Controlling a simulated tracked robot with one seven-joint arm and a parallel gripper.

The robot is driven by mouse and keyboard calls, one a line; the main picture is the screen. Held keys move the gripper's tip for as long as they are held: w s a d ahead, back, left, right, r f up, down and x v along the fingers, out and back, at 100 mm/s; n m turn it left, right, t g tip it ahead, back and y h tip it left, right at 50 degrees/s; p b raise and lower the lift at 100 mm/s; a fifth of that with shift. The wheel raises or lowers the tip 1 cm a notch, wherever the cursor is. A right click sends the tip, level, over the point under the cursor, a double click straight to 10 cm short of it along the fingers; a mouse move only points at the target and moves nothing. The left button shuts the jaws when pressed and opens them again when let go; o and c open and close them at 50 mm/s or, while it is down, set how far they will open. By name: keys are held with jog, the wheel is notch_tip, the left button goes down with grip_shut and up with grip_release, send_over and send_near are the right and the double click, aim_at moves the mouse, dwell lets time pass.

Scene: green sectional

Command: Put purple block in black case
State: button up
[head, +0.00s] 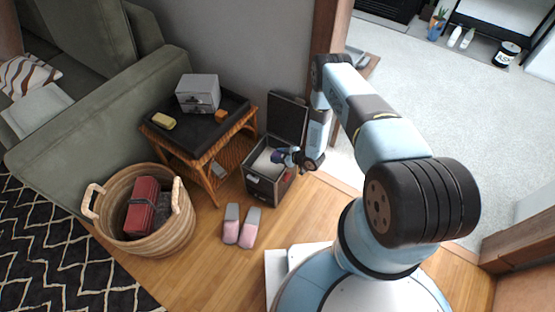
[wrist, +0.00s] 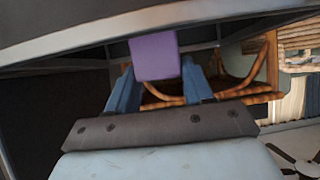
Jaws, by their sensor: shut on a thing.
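The purple block (wrist: 155,57) sits between the two blue fingers of my gripper (wrist: 158,85) in the wrist view, and the gripper is shut on it. In the head view my gripper (head: 279,156) is over the opening of the black case (head: 264,188), with a small purple patch of the block at its tip. The case stands open on the floor, its lid (head: 287,118) raised at the back, and its inside is pale. I cannot tell how far the block is above or below the rim.
A wicker side table (head: 204,157) with a black tray stands left of the case, holding a grey box (head: 198,93), a yellow item (head: 163,121) and an orange block (head: 221,117). A woven basket (head: 176,232) and pink-grey slippers (head: 240,226) are on the floor. A doorway post (head: 330,30) rises behind.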

jog(key=shift+w+f, duration=0.25)
jog(key=shift+f, duration=1.5)
jog(key=shift+s+f, duration=0.15)
jog(key=shift+f, duration=0.35)
jog(key=o, duration=1)
jog(key=shift+o, duration=0.2)
jog(key=shift+r, duration=0.45)
jog(key=v, duration=1.2)
